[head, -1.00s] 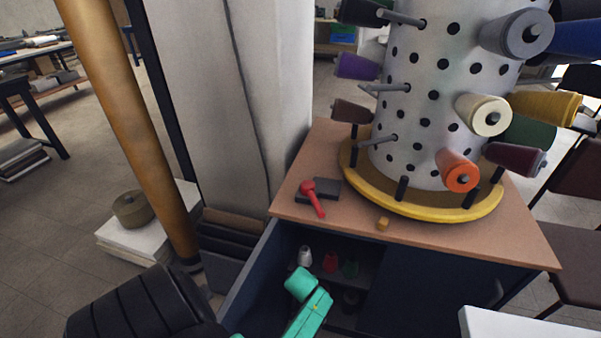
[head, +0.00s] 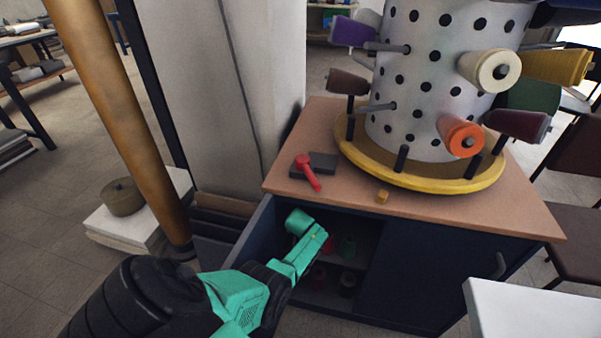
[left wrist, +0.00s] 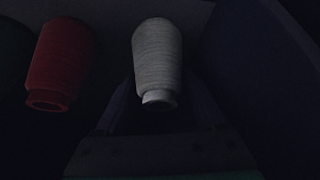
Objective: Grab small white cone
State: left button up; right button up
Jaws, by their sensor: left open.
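The small white cone (left wrist: 157,60) stands out in the dark left wrist view, near the top middle. It lies between the dark fingers of my left gripper (left wrist: 162,105), which is open; I cannot tell whether either finger touches it. In the head view my green left gripper (head: 312,238) reaches into the open blue cabinet (head: 400,270) under the table, and its wrist hides the white cone there. A red cone (left wrist: 60,62) is left of the white one in the wrist view. My right gripper is not in view.
The open cabinet door (head: 250,240) is close on the left of my arm. Above, the tabletop (head: 430,210) carries a perforated drum (head: 420,110) with several coloured cones.

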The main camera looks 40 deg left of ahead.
pick_arm(q)
jog(key=c, duration=1.1)
jog(key=shift+c, duration=0.2)
jog(key=shift+r, duration=0.15)
